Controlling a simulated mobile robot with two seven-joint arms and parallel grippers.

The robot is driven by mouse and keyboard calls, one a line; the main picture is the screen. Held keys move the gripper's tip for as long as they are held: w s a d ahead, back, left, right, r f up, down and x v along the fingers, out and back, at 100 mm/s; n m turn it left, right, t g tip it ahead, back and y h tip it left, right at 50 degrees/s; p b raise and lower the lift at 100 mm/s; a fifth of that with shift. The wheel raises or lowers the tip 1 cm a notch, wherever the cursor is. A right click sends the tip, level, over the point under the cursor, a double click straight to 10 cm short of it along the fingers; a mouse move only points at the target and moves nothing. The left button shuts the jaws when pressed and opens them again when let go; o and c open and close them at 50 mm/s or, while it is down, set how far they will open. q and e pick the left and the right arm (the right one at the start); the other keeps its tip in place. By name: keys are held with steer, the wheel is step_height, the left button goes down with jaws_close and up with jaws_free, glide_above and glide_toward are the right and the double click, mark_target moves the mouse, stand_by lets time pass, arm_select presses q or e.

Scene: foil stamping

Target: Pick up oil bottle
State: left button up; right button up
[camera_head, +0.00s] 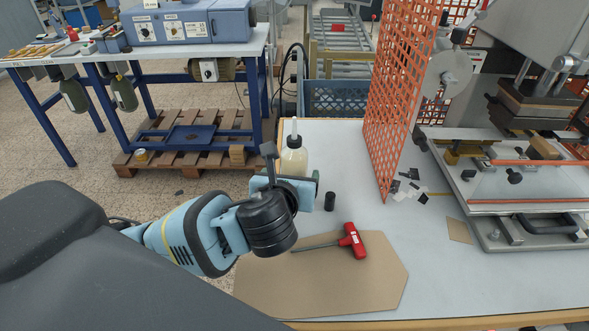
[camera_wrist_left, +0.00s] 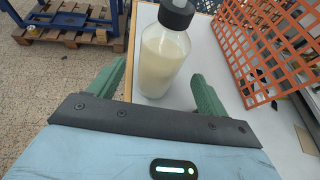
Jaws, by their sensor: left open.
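The oil bottle (camera_head: 294,158) is a clear bottle of pale yellowish liquid with a black cap and a light nozzle. It stands upright on the table near its back left edge. In the left wrist view the bottle (camera_wrist_left: 163,58) stands just ahead of the green fingers, about between their tips. My left gripper (camera_head: 293,183) is open and empty in front of the bottle, hiding its lower part in the head view. In the left wrist view the left gripper (camera_wrist_left: 160,85) has its fingers spread wider than the bottle. My right gripper is not in view.
A small black cylinder (camera_head: 330,201) stands right of the gripper. A red-handled tool (camera_head: 352,241) lies on a cardboard sheet (camera_head: 384,282). An orange mesh guard (camera_head: 401,90) and a stamping press (camera_head: 540,110) occupy the right. The grey table (camera_head: 345,150) is clear right of the bottle.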

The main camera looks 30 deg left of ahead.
mark_target(294, 168)
arm_select(q)
steer(key=shift+x, duration=2.55)
steer(key=shift+f, duration=0.1)
steer(key=c, duration=1.2)
steer(key=shift+c, duration=0.5)
